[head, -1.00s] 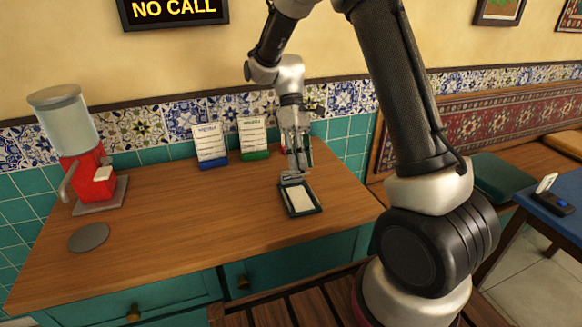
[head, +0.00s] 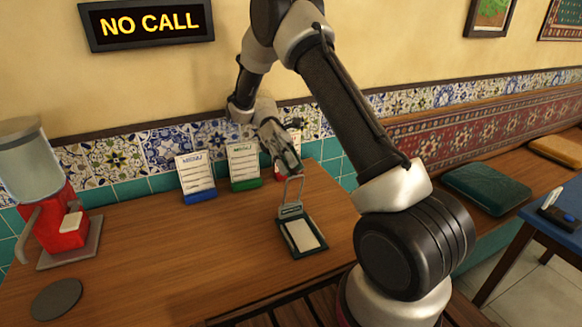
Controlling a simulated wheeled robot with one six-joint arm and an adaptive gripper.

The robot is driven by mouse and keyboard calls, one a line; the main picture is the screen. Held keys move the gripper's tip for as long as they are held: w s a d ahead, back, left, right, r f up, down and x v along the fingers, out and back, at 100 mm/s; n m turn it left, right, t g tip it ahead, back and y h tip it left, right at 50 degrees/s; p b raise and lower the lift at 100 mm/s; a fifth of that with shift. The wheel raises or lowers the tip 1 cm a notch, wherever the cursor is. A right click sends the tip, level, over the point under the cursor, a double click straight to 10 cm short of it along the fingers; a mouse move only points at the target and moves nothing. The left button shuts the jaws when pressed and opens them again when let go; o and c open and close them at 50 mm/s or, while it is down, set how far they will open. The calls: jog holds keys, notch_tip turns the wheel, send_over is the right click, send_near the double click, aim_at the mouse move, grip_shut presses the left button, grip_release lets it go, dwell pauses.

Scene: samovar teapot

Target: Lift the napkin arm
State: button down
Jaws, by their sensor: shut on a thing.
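The napkin holder (head: 321,248) is a dark tray with white napkins (head: 303,235) on the counter, right of centre. Its napkin arm (head: 286,191) is a thin grey wire loop, standing up steeply from a plate at the tray's back edge. My gripper (head: 294,169) is above the back of the holder, tilted down to the right. It is shut on the top of the napkin arm; the fingertips are small and the exact contact is hard to see. The napkins' top is uncovered by the arm.
Menus in a blue stand (head: 200,197), a green stand (head: 246,184) and a partly hidden red stand stand along the wall behind. A red dispenser (head: 62,222) and a dark round disc (head: 56,299) are at the left. The middle of the counter (head: 170,250) is clear.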

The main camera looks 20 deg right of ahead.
jog(key=shift+w+g, duration=0.25)
jog(key=shift+g, duration=0.05)
